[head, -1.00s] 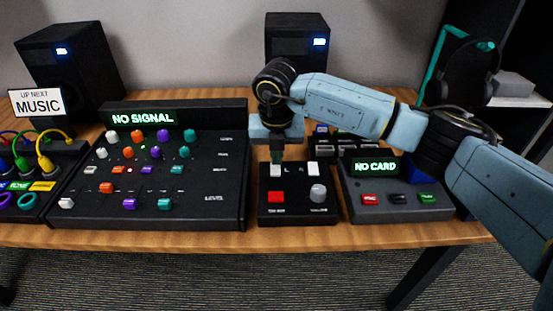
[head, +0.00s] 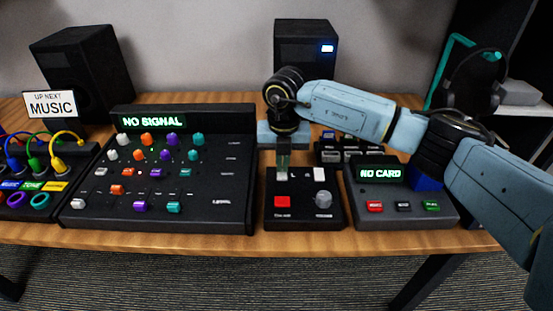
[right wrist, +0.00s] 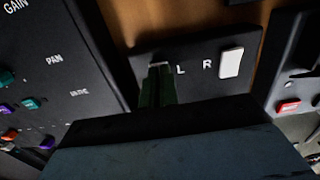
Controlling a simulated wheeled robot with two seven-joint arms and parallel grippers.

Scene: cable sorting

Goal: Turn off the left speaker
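The left speaker (head: 85,75) stands at the back left, and no light shows on its front. The right speaker (head: 306,45) at the back middle shows a lit blue light. A small black switch box (head: 303,213) has a white L switch (head: 281,175), a white R switch (head: 320,174), a red button and a grey knob. My right gripper (head: 283,168) points down with its fingertips at the L switch. In the right wrist view its fingers (right wrist: 157,78) are together, largely covering that switch, beside the R switch (right wrist: 231,62). My left gripper is not in view.
A mixer (head: 160,208) reading NO SIGNAL stands left of the switch box. A card unit (head: 405,185) reading NO CARD stands close on the right. A patch panel with looped cables (head: 40,160) is at far left. Headphones (head: 475,85) hang at back right.

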